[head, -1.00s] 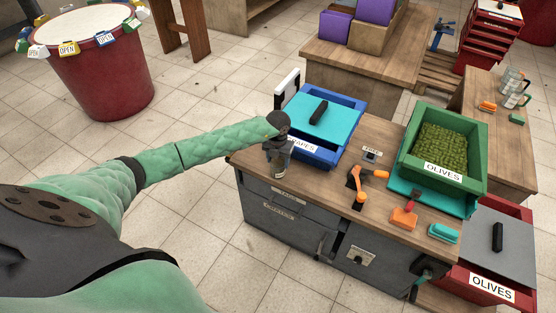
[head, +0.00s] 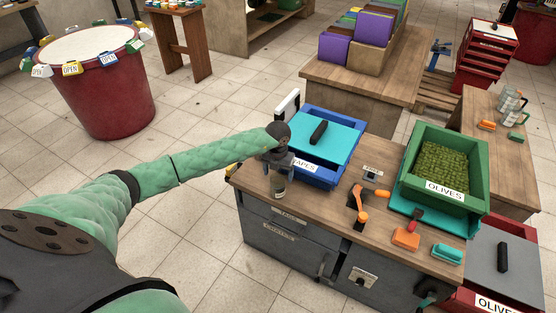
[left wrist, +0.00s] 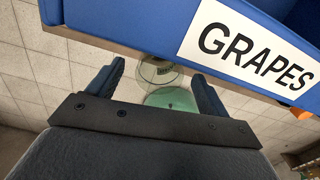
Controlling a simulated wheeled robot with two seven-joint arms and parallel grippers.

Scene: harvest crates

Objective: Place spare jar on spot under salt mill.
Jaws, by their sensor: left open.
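That gripper is open, with gaps between the fingers and the jar. I cannot tell whether this is the spare jar. I cannot make out a salt mill or a spot under it. My right gripper is not in view.
A blue crate labelled GRAPES (head: 325,180), with a turquoise lid, is close behind my left gripper. Orange and turquoise small items (head: 405,238) and a green OLIVES crate (head: 480,165) occupy the right side. Bare wood (head: 325,215) lies between.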

